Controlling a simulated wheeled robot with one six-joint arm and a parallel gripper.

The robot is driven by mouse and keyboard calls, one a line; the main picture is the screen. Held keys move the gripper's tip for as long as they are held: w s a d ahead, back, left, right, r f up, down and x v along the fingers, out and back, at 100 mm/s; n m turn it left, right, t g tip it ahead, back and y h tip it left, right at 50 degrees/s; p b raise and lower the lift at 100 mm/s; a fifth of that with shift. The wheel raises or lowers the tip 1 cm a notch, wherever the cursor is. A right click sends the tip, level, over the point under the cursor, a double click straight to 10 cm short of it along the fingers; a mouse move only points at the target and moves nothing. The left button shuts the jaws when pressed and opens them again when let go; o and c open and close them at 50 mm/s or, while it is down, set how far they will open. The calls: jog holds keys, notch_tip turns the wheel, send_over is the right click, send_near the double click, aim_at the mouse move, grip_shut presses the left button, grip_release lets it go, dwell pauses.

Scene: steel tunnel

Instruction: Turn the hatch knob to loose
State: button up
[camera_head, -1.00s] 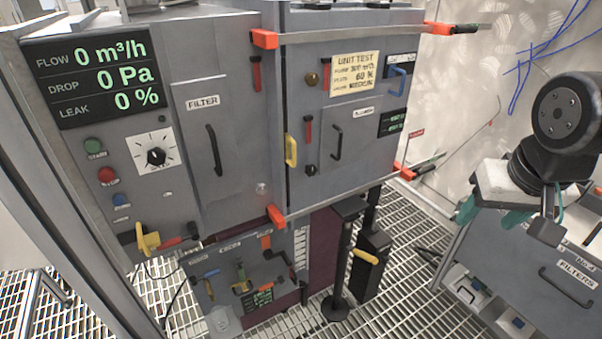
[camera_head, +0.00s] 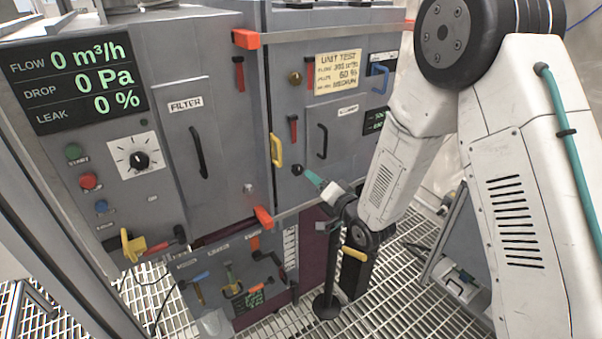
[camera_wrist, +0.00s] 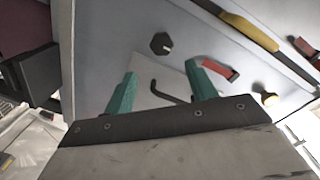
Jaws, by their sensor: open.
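A black knob (camera_head: 297,170) sits low on the grey right-hand cabinet front, below a red lever and left of a small panel with a dark handle (camera_head: 322,140). In the wrist view the black knob (camera_wrist: 160,43) is six-sided with a light mark. My gripper (camera_head: 316,182), with green fingers, is just right of and below it in the head view. In the wrist view my gripper (camera_wrist: 161,70) is open and empty. The knob lies beyond the fingertips, between their lines, with no visible contact. The panel's label is too small to read.
A yellow handle (camera_head: 276,149) stands left of the knob, and a red lever (camera_head: 293,128) above it. A brass knob (camera_head: 295,77) is higher up. An orange-ended bar (camera_head: 264,217) runs along the cabinet's lower edge. A black post (camera_head: 328,270) stands below on the grating.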

aim_at(299, 171)
jog(key=shift+y, duration=0.3)
jog(key=x, duration=0.8)
jog(key=shift+s+a+f, duration=0.3)
jog(key=c, duration=1)
